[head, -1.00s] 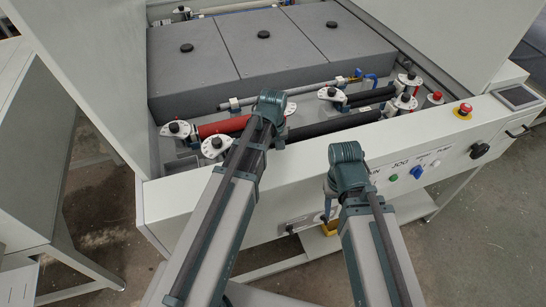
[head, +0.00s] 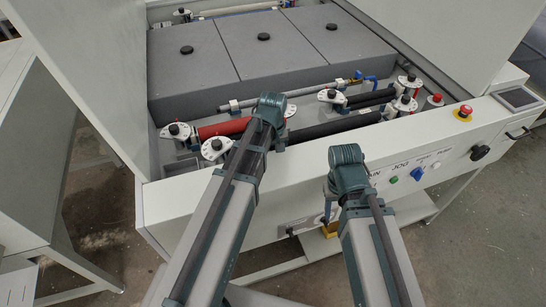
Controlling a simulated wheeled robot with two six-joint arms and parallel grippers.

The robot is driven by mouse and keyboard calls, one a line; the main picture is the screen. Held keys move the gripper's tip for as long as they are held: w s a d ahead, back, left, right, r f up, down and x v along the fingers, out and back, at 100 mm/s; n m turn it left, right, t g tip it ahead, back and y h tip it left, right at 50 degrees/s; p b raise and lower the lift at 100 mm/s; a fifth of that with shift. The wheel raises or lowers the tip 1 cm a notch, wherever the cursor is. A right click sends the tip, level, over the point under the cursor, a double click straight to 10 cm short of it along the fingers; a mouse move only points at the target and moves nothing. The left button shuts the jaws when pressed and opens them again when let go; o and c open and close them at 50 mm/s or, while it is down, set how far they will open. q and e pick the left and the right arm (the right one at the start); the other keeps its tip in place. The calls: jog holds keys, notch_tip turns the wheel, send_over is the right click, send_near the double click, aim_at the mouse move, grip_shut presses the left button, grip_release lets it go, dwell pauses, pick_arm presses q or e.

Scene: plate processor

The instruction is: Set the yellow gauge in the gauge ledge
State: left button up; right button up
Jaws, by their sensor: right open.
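A small yellow piece (head: 328,232), which looks like the yellow gauge, shows low at the machine's front, just left of my right forearm. My right gripper (head: 326,218) is right above it, mostly hidden behind my right arm. It is open; whether its fingers are around the gauge or only over it, I cannot tell. A grey plate (head: 296,225) on the lower front, left of the gauge, may be the gauge ledge. My left arm reaches over the machine's front edge, and its gripper is hidden behind its wrist.
The white front panel (head: 210,203) carries a blue knob (head: 417,173) and a red stop button (head: 465,111). Red (head: 222,128) and black rollers lie in the open bay, before grey covers (head: 265,60). A lower shelf (head: 415,207) runs below.

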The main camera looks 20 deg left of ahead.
pick_arm(q)
notch_tip(320, 180, up, 12)
jog(key=p, duration=1.2)
jog(key=shift+r, duration=0.15)
pick_arm(e)
notch_tip(320, 180, up, 12)
jog(key=shift+r, duration=0.15)
